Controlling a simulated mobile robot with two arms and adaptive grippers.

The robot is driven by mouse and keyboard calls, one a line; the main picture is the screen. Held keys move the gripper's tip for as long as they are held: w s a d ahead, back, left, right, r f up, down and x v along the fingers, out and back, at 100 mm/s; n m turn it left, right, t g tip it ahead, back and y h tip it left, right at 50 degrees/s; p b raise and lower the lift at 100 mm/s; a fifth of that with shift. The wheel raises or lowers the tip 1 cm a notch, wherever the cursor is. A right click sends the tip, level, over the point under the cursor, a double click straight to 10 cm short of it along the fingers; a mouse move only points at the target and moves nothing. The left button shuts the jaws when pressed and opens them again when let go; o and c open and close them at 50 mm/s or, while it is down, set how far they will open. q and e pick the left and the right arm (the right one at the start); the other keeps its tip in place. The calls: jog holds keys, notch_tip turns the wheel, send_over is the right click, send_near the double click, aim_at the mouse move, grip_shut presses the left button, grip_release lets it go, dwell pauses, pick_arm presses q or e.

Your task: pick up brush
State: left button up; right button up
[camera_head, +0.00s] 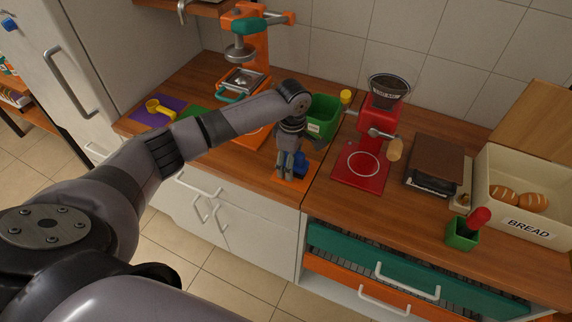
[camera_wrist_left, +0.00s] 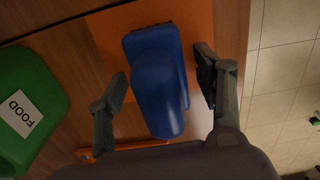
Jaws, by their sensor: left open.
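A blue object with a rounded handle and a wider block-like base, which looks like the brush (camera_wrist_left: 160,85), is on an orange mat (camera_wrist_left: 195,25). In the head view the blue brush (camera_head: 300,162) is partly hidden by my left gripper (camera_head: 290,165), which points down over the orange mat (camera_head: 291,181) near the counter's front edge. In the left wrist view my left gripper (camera_wrist_left: 162,72) is open, with one finger on each side of the brush and gaps visible. My right gripper is not in view.
A green FOOD bin (camera_head: 323,118) stands just behind the gripper. A red grinder (camera_head: 377,125) is to the right and an orange press (camera_head: 250,60) behind left. A green holder (camera_head: 462,234) with a red-topped item and a bread box (camera_head: 525,225) are at far right.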

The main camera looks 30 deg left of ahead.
pick_arm(q)
jog(key=shift+d+f, duration=0.15)
jog(key=shift+f, duration=0.05)
jog(key=shift+d+r, duration=0.1)
jog(key=shift+s+d+r, duration=0.1)
jog(key=shift+c, duration=1.3)
jog(key=c, duration=0.8)
jog(key=shift+c, duration=1.1)
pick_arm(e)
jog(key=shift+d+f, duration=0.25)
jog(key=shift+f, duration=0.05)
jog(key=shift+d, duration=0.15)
